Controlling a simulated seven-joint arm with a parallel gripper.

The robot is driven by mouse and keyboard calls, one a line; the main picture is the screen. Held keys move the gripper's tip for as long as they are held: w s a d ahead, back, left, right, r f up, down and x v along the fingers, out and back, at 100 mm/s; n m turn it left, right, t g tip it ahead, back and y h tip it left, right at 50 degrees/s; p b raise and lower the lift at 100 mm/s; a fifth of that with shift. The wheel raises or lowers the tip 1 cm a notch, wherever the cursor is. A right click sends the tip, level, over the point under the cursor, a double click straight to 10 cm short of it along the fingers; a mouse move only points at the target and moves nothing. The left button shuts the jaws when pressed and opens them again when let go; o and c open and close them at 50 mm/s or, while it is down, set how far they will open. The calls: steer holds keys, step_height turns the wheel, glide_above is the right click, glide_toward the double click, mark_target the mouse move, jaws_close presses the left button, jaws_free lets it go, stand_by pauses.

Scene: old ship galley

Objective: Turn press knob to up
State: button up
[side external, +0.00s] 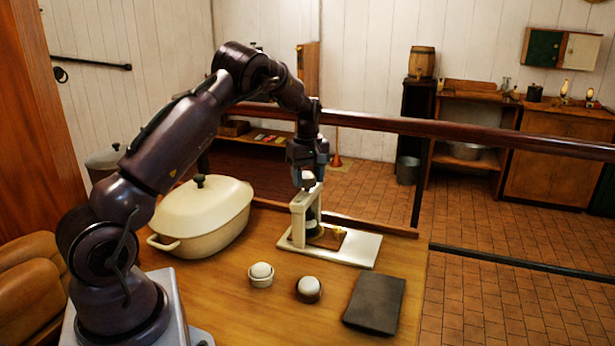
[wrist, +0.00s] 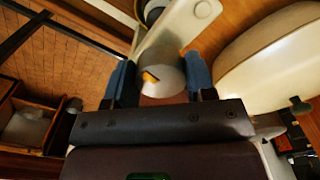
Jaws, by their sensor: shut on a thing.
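The press (side external: 299,226) is a cream frame with an upright column on a flat base, standing on the wooden table. Its press knob (wrist: 165,68) is a pale round cylinder with an orange pointer mark in the wrist view. The mark points toward the lower left of that picture. My gripper (wrist: 160,78) has its two blue fingers on either side of the knob, shut on it. In the side view my gripper (side external: 308,174) points down at the top of the press, and the fingers hide most of the knob.
A cream lidded pot (side external: 205,218) stands left of the press, close to my arm. Two small cups with white round tops, one pale (side external: 261,281) and one dark (side external: 308,296), sit in front. A dark flat slab (side external: 375,303) lies at the front right. A wooden rail (side external: 450,131) runs behind.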

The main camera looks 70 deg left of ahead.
mark_target(308, 175)
steer(key=shift+n, duration=0.9)
steer(key=shift+r, duration=0.1)
steer(key=o, duration=0.9)
steer(key=shift+o, duration=0.2)
step_height(308, 175, up, 13)
